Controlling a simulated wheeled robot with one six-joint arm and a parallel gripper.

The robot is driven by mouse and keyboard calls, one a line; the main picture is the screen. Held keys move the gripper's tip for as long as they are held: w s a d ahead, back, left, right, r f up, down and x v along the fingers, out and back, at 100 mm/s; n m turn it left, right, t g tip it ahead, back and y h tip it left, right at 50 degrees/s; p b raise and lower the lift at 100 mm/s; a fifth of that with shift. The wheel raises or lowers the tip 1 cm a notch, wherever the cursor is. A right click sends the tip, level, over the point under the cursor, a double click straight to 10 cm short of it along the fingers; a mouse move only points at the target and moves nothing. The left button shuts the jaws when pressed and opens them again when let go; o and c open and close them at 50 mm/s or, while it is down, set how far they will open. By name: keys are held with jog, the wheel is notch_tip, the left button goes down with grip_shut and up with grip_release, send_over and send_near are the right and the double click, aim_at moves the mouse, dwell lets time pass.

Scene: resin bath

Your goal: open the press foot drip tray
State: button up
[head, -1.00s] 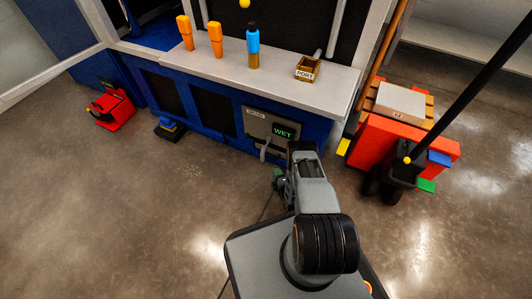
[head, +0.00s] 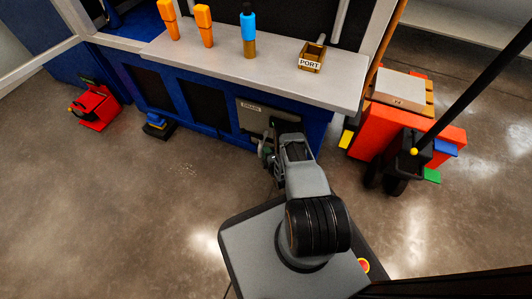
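A grey panel (head: 251,116) with a small label that seems to read DRAIN is set in the blue cabinet front, right of the dark panels. It looks like the drip tray front, but I cannot be sure. It looks flush with the cabinet. My gripper (head: 265,153) is low in front of this panel's lower part, pointing at the cabinet. My arm hides the panel's right side, the display and most of the handle. The fingers are small and partly hidden, so I cannot tell whether they are open or touching the handle.
The grey counter (head: 215,62) overhangs the cabinet and carries orange bottles (head: 204,25), a blue bottle (head: 248,35) and a PORT box (head: 312,58). A red cart (head: 378,130) stands right, a red device (head: 95,107) left. A low pedal-like block (head: 157,127) sits at the cabinet's foot.

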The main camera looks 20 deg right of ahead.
jog(key=shift+c, duration=0.3)
grip_shut()
